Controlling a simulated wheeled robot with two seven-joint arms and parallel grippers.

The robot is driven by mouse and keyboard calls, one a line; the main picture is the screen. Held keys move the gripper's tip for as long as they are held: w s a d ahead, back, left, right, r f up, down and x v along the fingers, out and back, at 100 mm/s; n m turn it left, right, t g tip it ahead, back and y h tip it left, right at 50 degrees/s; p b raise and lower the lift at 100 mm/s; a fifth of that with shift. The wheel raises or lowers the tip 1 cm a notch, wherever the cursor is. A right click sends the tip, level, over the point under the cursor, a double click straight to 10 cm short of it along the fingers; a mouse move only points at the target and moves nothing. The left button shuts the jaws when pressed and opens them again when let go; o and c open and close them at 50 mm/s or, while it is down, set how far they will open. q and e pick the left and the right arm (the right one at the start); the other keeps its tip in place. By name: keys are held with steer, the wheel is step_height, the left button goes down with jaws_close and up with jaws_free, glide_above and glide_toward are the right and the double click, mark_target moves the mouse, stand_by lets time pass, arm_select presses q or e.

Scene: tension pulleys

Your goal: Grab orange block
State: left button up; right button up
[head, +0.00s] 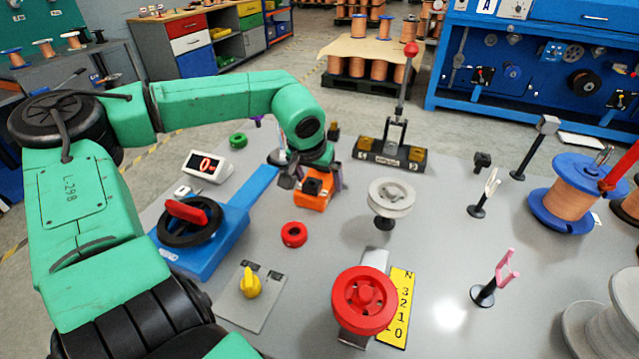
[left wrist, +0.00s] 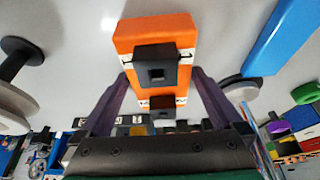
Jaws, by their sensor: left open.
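The orange block (head: 311,197) sits on the grey table, below the end of my green left arm in the head view. It has a dark fitting on top. In the left wrist view the orange block (left wrist: 155,38) lies between the two purple fingers of my left gripper (left wrist: 160,95). The fingers are open, one on each side of the block. In the head view my left gripper (head: 311,180) is over the block and partly hides it. I cannot tell whether the fingers touch its sides. My right gripper is not in view.
A blue tension device (head: 215,240) with a black wheel stands left of the block. A red ring (head: 294,234) lies in front. A grey pulley (head: 391,198) stands to the right, and a lever stand (head: 390,158) behind. A red pulley (head: 364,300) is nearer.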

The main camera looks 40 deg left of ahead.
arm_select(q)
steer(key=shift+r, duration=0.1)
jaws_close()
